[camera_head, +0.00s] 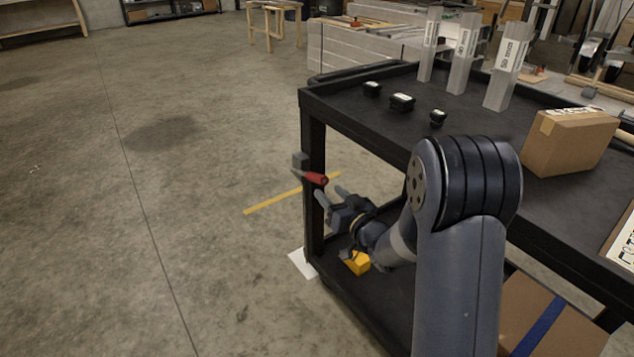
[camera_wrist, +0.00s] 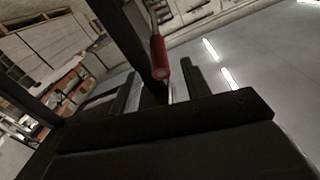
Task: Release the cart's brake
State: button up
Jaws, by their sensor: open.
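The black cart (camera_head: 345,125) stands at the right in the head view. Its brake lever has a red grip (camera_head: 316,179) and sticks out from a grey bracket (camera_head: 300,160) on the near-left post. The red grip also shows in the wrist view (camera_wrist: 159,58), upper middle, with a thin metal shaft below it. My gripper (camera_head: 331,193) is open and empty, just below the red grip near the post. In the wrist view its fingers (camera_wrist: 163,82) lie to either side of the lever's line. Whether the fingers touch the lever I cannot tell.
Small black items (camera_head: 401,102), metal profiles (camera_head: 462,55) and a cardboard box (camera_head: 572,140) stand on the cart top. A yellow block (camera_head: 356,263) and a blue-taped box (camera_head: 550,315) are low down by my arm. The floor at left is clear.

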aim_at(317, 178)
jog(key=b+x, duration=0.1)
jog(key=x, duration=0.7)
jog(key=shift+d, duration=0.1)
jog(key=shift+c, duration=0.2)
grip_shut()
